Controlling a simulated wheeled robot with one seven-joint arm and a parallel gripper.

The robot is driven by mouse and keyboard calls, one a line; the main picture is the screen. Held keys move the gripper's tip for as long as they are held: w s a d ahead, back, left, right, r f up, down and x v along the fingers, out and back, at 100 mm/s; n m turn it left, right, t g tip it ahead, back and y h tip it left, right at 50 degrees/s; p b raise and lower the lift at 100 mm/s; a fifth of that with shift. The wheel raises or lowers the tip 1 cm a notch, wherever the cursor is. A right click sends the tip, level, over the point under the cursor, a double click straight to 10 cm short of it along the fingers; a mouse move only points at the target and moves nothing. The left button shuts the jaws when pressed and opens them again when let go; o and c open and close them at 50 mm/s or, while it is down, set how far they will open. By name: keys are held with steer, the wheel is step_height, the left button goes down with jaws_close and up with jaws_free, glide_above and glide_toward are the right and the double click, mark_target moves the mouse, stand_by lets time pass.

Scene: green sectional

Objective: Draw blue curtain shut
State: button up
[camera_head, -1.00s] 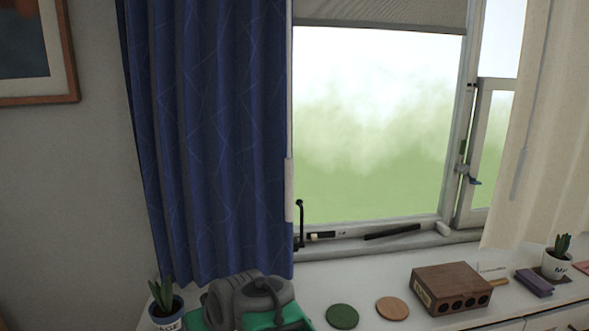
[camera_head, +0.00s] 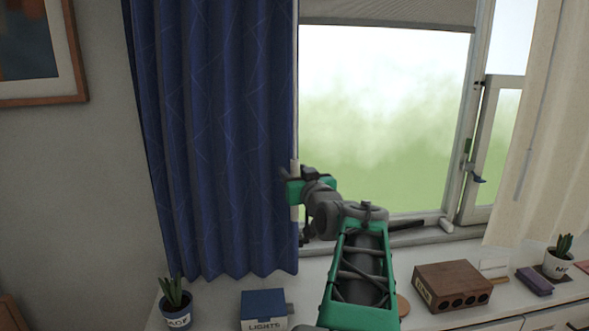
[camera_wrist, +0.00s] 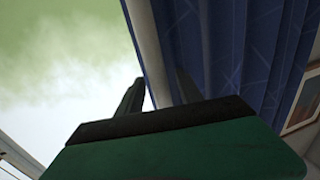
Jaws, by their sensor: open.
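The blue curtain (camera_head: 215,140) hangs in folds over the left side of the window in the head view. A pale upright strip or rod (camera_head: 295,205) runs along its right edge. My gripper (camera_head: 287,172) is at that right edge, about two thirds of the way down. In the wrist view my gripper (camera_wrist: 160,92) is open, its two dark fingers apart. The pale strip (camera_wrist: 150,50) and the curtain's edge (camera_wrist: 220,60) lie between and behind the fingers. I cannot tell whether either finger touches them.
A cream curtain (camera_head: 545,120) hangs at the right. On the white sill top stand a potted plant (camera_head: 174,302), a blue and white box (camera_head: 266,310), a brown brick-like block (camera_head: 452,287) and another potted plant (camera_head: 559,259). The window pane (camera_head: 385,110) is clear between the curtains.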

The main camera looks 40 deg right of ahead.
steer(key=shift+c, duration=0.3)
jaws_close()
stand_by(1.1)
